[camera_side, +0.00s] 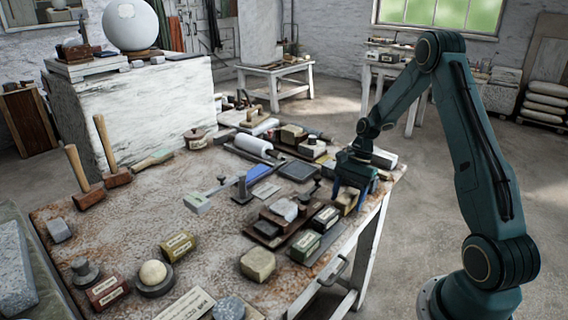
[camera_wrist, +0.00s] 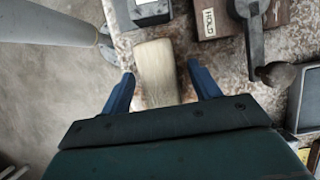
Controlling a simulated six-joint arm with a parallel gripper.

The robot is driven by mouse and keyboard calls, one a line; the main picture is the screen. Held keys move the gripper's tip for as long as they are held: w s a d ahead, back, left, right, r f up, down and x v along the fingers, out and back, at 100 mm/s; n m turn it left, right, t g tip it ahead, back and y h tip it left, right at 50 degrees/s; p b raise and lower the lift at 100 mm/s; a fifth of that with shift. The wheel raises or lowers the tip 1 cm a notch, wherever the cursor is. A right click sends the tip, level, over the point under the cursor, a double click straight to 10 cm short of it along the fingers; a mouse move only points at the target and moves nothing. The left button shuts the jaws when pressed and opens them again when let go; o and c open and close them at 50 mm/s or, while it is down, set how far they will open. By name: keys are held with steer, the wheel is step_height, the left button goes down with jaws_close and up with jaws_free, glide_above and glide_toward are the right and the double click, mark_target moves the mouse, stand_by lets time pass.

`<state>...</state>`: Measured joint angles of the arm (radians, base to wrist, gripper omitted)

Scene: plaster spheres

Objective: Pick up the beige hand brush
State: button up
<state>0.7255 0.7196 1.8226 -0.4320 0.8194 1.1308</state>
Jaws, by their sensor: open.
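The beige hand brush (camera_wrist: 157,65) lies near the table edge, a pale block with lengthwise streaks in the wrist view. It also shows in the side view (camera_side: 347,201) as a tan piece, partly hidden by my gripper (camera_side: 354,187). In the wrist view my gripper (camera_wrist: 160,76) is open, with one blue finger on each side of the brush and a gap showing on both sides. The near end of the brush is hidden behind the gripper body. I cannot tell whether the fingertips reach down beside it.
A dark labelled box (camera_side: 325,218) sits just beyond the brush; it also shows in the wrist view (camera_wrist: 150,10). A block marked HOLD (camera_wrist: 218,18) and a dark tool with a round knob (camera_wrist: 277,74) lie to the right. The floor (camera_wrist: 50,85) drops away at left.

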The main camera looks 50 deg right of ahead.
mark_target(348, 194)
steer(key=c, duration=1.1)
steer(key=shift+r, duration=0.1)
step_height(348, 194, up, 20)
stand_by(0.4)
steer(key=shift+r, duration=0.15)
stand_by(0.4)
steer(key=o, duration=0.4)
steer(key=shift+c, duration=1.3)
